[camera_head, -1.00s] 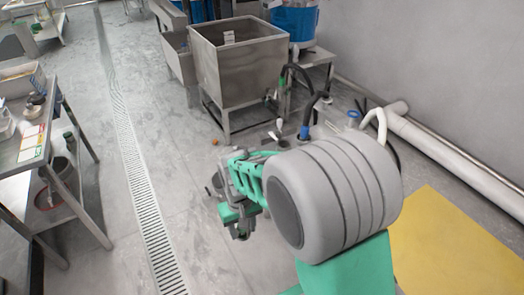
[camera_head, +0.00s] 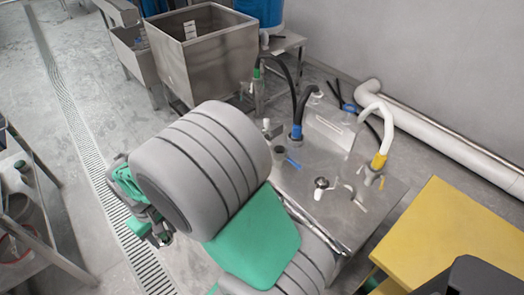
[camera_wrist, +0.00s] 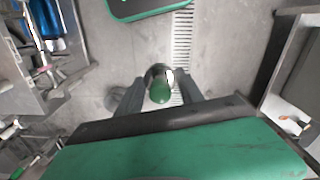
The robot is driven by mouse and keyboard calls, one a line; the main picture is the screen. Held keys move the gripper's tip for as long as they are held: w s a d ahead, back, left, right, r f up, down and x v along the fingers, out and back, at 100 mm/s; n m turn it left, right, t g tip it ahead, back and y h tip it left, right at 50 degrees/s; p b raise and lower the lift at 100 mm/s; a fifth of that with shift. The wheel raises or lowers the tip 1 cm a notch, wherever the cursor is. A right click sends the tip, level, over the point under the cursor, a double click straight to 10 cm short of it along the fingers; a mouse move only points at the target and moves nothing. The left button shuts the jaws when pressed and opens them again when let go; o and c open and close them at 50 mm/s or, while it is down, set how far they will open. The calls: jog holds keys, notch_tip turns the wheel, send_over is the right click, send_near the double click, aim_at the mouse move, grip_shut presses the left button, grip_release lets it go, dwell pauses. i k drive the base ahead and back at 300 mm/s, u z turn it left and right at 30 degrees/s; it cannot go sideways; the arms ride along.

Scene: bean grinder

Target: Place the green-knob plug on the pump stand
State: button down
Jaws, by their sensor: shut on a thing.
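The green-knob plug (camera_wrist: 160,92) shows in the wrist view as a round green knob with a dark and silvery body behind it. My gripper (camera_wrist: 158,84) is shut on it, with one grey finger on each side. In the head view my gripper (camera_head: 152,228) hangs at the left, over the floor near the drain; the plug cannot be made out there. A steel stand with hoses (camera_head: 315,172), which looks like the pump stand, is to the right of my arm. My gripper is well apart from it, and my arm hides part of its left side.
A blue-collared black hose (camera_head: 296,132) and a yellow-collared white hose (camera_head: 378,162) rise from the stand. A steel hopper (camera_head: 205,55) stands behind. A yellow platform (camera_head: 450,235) is at the right. A side table (camera_head: 40,190) is at the left edge. The floor around the drain (camera_head: 75,130) is clear.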

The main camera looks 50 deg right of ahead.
aim_at(314, 164)
jog(key=z, duration=0.35)
jog(key=i, duration=0.9)
jog(key=z, duration=1.05)
jog(key=i, duration=0.4)
jog(key=z, duration=0.4)
